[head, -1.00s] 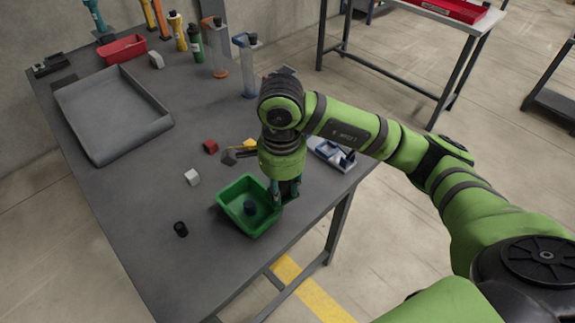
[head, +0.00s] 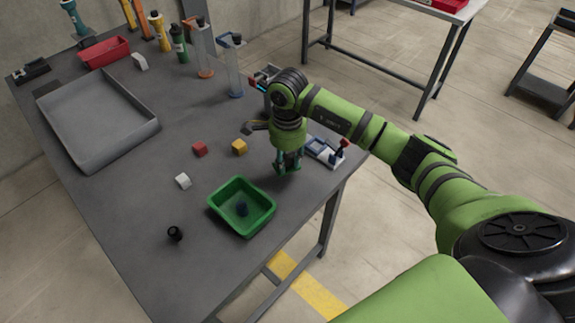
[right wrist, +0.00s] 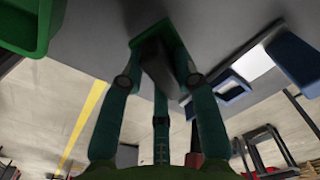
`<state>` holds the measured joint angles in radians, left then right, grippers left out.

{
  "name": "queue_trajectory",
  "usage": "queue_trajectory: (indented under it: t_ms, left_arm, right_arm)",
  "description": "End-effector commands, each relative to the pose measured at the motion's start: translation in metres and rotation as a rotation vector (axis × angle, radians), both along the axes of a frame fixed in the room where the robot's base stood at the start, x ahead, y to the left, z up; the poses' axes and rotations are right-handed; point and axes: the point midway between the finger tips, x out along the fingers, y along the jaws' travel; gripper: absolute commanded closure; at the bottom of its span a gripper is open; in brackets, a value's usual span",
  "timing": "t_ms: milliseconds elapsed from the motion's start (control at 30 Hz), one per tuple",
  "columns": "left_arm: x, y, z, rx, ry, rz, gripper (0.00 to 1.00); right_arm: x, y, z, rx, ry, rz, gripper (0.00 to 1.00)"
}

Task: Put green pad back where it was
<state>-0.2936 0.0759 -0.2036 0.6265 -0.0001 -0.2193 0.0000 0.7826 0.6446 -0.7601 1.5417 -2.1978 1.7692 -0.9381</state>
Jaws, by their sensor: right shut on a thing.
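My right gripper (head: 287,166) points down just above the table, beyond and to the right of the green bin. In the right wrist view its fingers (right wrist: 160,75) close around a green, flat-looking piece, which I take as the green pad (right wrist: 178,47). A dark part in front hides some of the pad. In the head view the fingers mostly hide the pad. I cannot tell whether it touches the table. My left gripper is not in view.
A yellow block (head: 239,147), red block (head: 200,149), white block (head: 183,181) and black piece (head: 175,234) lie left of my gripper. A blue-and-white fixture (head: 322,152) stands close on its right.

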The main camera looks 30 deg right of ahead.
Motion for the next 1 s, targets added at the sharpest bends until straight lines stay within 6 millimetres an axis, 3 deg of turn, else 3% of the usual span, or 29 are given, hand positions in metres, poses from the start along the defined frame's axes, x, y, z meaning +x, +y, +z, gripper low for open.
queue_trajectory:
  t_ms: [233,633,667,700,1000]
  left_arm:
    - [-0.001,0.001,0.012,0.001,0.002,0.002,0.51]
    - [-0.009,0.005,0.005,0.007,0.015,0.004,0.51]
    - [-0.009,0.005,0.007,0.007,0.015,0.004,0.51]
    - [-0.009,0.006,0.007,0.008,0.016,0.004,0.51]
    - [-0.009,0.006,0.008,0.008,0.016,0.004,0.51]
  right_arm:
    - [-0.002,0.001,-0.032,0.001,0.004,0.001,0.99]
    - [-0.001,0.000,-0.039,-0.001,0.001,0.001,0.99]
    - [-0.001,0.000,-0.038,0.000,0.002,0.001,0.60]
    - [-0.001,0.001,-0.038,0.000,0.002,0.001,0.45]
    - [-0.001,0.001,-0.038,0.000,0.002,0.001,0.45]
